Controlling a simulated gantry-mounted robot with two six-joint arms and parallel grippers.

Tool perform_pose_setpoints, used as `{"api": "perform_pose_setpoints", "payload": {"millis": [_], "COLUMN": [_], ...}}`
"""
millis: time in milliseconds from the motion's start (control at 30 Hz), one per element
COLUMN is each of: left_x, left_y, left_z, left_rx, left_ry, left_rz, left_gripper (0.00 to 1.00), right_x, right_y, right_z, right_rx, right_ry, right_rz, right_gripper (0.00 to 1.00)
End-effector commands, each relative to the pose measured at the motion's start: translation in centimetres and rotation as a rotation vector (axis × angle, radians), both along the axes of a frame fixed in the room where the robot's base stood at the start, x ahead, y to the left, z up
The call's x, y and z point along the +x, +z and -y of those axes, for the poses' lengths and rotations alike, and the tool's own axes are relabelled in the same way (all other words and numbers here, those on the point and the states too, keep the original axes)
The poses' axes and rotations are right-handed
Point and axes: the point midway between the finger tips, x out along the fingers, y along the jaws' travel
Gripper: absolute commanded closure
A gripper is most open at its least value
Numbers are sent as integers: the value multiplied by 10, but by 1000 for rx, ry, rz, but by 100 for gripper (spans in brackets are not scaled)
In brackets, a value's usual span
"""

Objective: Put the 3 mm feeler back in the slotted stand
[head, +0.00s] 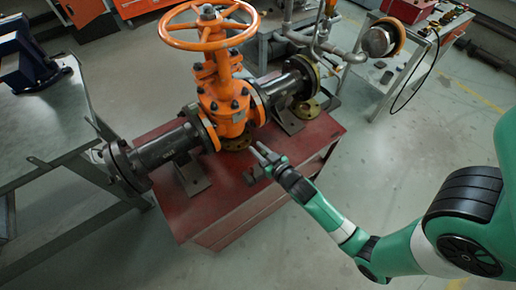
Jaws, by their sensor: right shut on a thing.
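My right gripper (262,154) is at the near side of the orange gate valve (228,100), above the red cabinet top, pointing toward the valve's lower flange. It is shut on a small thin thing, which I take to be the feeler. Its shape and any size marking are too small to make out, and the fingers partly cover it. I cannot pick out the slotted stand for certain in this view. My left gripper is not in view.
The valve and its dark pipes stand on a red cabinet (215,205). A grey bench (50,125) with a blue vise (25,60) is at left. A bench with small items (425,35) and a hanging black cable is at upper right. Open floor lies between.

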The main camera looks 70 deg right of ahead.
Motion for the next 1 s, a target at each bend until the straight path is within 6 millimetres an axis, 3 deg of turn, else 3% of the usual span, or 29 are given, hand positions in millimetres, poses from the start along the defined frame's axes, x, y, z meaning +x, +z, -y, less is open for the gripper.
{"api": "perform_pose_setpoints", "payload": {"millis": [1000], "left_x": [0], "left_y": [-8], "left_z": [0], "left_rx": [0], "left_ry": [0], "left_rz": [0], "left_gripper": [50], "right_x": [0], "right_y": [-10], "right_z": [0], "right_rx": [-1], "right_ry": [0], "right_rz": [1], "right_gripper": [100]}}
